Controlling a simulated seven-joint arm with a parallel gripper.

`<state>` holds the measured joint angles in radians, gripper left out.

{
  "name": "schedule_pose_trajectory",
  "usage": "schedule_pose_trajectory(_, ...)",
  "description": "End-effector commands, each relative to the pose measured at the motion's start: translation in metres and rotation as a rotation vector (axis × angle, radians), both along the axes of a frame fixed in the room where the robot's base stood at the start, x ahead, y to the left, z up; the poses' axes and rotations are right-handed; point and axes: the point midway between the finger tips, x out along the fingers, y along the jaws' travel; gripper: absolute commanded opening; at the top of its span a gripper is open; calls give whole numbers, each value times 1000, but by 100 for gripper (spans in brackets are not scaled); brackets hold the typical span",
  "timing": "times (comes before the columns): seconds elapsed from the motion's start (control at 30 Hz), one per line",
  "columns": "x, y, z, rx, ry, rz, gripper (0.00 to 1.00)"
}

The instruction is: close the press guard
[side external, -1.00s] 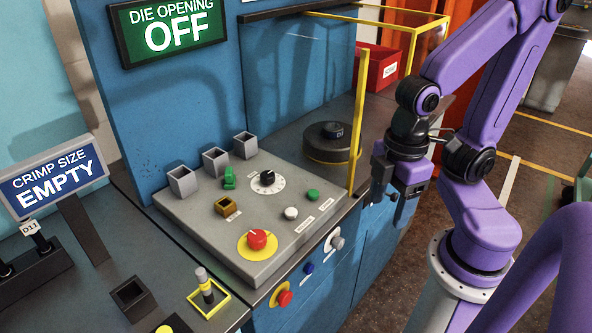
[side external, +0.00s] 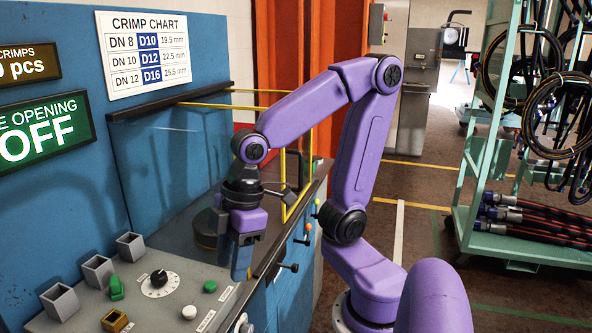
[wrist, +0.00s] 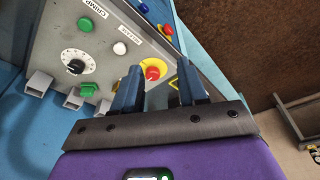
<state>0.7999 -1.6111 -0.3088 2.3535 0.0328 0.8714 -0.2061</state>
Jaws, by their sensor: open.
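The press guard (side external: 284,188) shows as thin yellow bars at the press in the side view, partly hidden behind my arm. Its upper bars run out from the blue press wall, and upright bars stand to the right of my wrist. I cannot tell exactly how far it stands open. My gripper (side external: 243,262) points down near the front edge of the press bench, left of the upright bars. In the wrist view, its two fingers (wrist: 160,90) are apart with nothing held between them. The guard cannot be made out in the wrist view.
The control panel (side external: 172,300) with knob, buttons and small grey holders lies at the lower left. A red stop button (wrist: 152,73) shows beyond the fingers. A dark round piece (side external: 206,228) sits on the bench behind my gripper. A hose rack (side external: 470,190) stands right.

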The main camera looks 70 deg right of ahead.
Motion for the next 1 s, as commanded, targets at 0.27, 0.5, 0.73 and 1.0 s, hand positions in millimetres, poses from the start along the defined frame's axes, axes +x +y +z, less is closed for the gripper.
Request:
schedule_pose_trajectory(0.27, 88, -14, 50, 94, -176, -106, 42)
schedule_pose_trajectory(0.5, 154, -53, 99, 111, -358, -196, 42)
schedule_pose_trajectory(0.73, 198, -108, 150, 66, -542, -280, 42)
schedule_pose_trajectory(1.0, 221, -183, 210, -59, -739, -374, 42)
